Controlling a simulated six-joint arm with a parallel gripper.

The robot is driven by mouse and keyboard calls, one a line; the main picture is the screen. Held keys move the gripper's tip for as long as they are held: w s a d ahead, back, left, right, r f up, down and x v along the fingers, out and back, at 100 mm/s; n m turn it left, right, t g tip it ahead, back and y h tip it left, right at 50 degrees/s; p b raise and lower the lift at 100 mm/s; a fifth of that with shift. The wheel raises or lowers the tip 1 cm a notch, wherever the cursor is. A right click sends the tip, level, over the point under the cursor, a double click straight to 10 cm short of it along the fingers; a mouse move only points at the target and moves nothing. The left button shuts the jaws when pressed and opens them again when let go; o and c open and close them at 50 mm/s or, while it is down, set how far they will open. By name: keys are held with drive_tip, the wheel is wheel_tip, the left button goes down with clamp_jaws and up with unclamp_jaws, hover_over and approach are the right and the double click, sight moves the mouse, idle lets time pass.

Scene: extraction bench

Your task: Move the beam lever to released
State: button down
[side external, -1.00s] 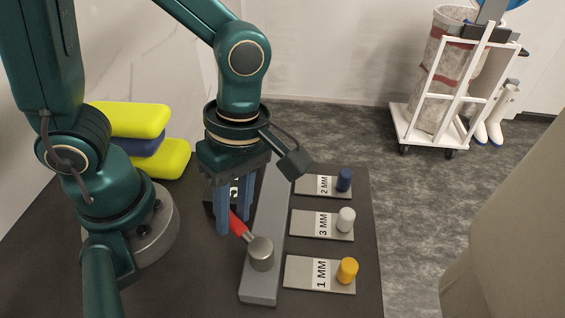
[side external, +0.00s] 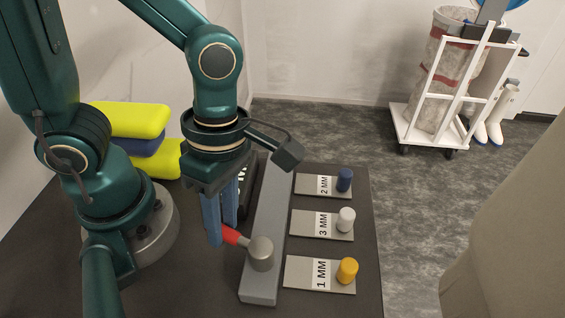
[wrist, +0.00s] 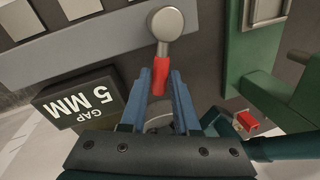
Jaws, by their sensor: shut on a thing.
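The beam lever has a red handle (side external: 231,236) and a round grey hub (side external: 261,252) on a long grey beam (side external: 268,205). The handle points left from the hub in the side view, tilted slightly up the picture. My gripper (side external: 221,235) is shut on the red handle, with its blue fingers coming down from above. In the wrist view the red handle (wrist: 160,76) sits between the fingertips (wrist: 160,88), and the hub (wrist: 167,23) lies just beyond them. A black sign reading GAP 5 MM (wrist: 80,108) is beside the fingers; the gripper partly hides it in the side view.
Right of the beam lie three grey plates: 2 MM with a blue knob (side external: 344,180), 3 MM with a white knob (side external: 345,219), 1 MM with an orange knob (side external: 347,270). Yellow and blue pads (side external: 130,120) are stacked at the left. A white cart (side external: 455,100) stands on the floor.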

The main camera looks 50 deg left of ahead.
drive_tip(key=c, duration=0.7)
unclamp_jaws()
drive_tip(key=shift+o, duration=0.2)
drive_tip(key=shift+w+a+r, duration=0.1)
drive_tip(key=shift+w+r, duration=0.1)
drive_tip(key=shift+r, duration=1.1)
drive_tip(key=shift+w+a+r, duration=0.1)
drive_tip(key=shift+w+r, duration=0.1)
drive_tip(key=shift+r, duration=1.05)
